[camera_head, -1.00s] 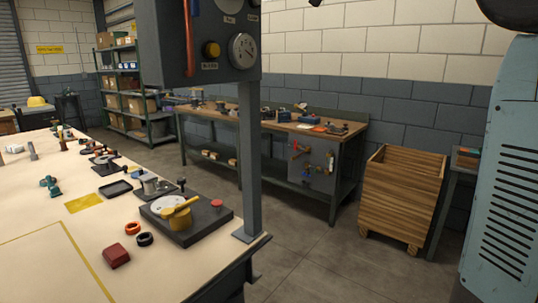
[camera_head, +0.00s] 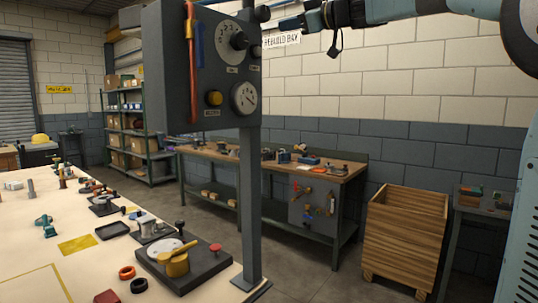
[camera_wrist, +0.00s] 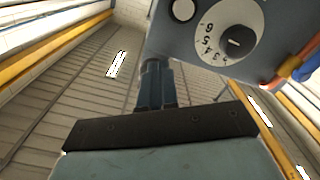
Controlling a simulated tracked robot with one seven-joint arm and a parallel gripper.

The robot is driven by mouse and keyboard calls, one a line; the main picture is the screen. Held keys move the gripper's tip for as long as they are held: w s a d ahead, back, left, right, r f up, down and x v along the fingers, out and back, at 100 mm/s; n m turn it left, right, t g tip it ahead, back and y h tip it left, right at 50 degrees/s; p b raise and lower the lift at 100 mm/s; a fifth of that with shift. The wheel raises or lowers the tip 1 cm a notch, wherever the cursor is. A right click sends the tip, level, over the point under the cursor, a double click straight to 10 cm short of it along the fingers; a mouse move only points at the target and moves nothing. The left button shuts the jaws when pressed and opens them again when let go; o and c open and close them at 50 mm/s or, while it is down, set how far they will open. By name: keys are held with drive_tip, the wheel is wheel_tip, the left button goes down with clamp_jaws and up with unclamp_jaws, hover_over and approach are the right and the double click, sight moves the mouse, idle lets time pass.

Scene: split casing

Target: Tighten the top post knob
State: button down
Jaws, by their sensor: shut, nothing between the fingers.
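The grey control box (camera_head: 205,55) on the post carries a numbered dial with a black knob (camera_head: 238,41) at its centre. The wrist view shows the dial's knob (camera_wrist: 237,41) and numerals at upper right. A dark round knob-like part (camera_head: 262,13) shows at the box's upper right edge; its exact mounting is unclear. My gripper (camera_head: 281,24) is right of the box in the head view, at about dial height. In the wrist view its closed fingers (camera_wrist: 152,72) are empty and appear apart from the dial.
The post (camera_head: 250,200) stands at the edge of the cream table (camera_head: 60,265). A workbench (camera_head: 310,172) and wooden crate (camera_head: 405,235) stand behind.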

sight(257, 29)
drive_tip(key=shift+s+d, duration=0.1)
idle(0.3)
drive_tip(key=shift+w+a+r+m, duration=0.1)
drive_tip(key=shift+w+a+m, duration=0.5)
drive_tip(key=shift+a+m, duration=0.3)
drive_tip(key=shift+w+a+r+m, duration=0.1)
drive_tip(key=shift+w+a+m, duration=0.55)
drive_tip(key=shift+m, duration=0.45)
drive_tip(key=shift+w+a+r+m, duration=0.1)
drive_tip(key=shift+w+a+m, duration=0.5)
drive_tip(key=shift+a+m, duration=0.3)
drive_tip(key=shift+d, duration=0.1)
